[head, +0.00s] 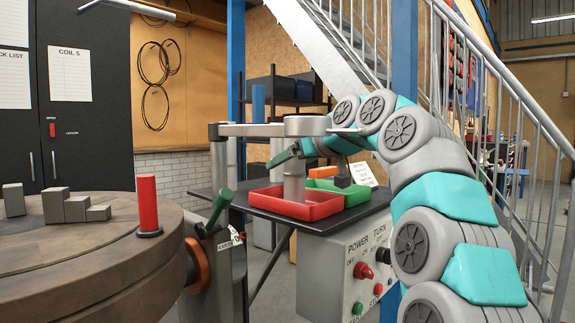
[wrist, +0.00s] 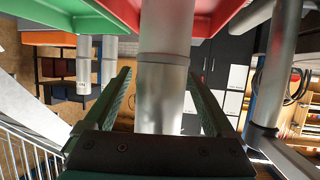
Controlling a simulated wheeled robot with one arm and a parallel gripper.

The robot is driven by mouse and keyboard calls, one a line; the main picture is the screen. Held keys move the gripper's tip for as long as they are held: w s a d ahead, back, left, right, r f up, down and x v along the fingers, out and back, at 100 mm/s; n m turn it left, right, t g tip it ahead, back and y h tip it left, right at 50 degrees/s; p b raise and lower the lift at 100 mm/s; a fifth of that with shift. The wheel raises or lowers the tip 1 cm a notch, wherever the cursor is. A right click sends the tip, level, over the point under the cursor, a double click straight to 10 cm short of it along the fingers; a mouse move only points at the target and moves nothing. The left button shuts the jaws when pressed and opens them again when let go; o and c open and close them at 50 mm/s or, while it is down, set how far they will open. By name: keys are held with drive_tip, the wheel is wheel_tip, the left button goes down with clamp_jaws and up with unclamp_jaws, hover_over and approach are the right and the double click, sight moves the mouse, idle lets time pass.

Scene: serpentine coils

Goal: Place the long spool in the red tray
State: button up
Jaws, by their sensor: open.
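The red tray (head: 318,211) sits on the dark table, right of centre in the head view; its red wall (wrist: 226,14) shows at the top of the wrist view. A pale grey upright cylinder (head: 294,186) stands over the tray floor, and I take it for the long spool, though its top is hard to separate from the grey arm above. My gripper (head: 290,156) is at its upper part. In the wrist view, my open green fingers (wrist: 162,82) lie either side of the cylinder (wrist: 164,90), with gaps visible. Its contact with the tray floor is hidden.
A green tray (head: 350,190) adjoins the red one. A grey jointed arm (head: 262,130) crosses just above the cylinder. A red cylinder (head: 147,203) and grey blocks (head: 66,206) stand on the round table at left. A control box (head: 358,268) is in front, a stair rail at right.

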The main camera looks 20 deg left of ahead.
drive_tip(key=v, duration=1.1)
drive_tip(key=shift+b, duration=0.35)
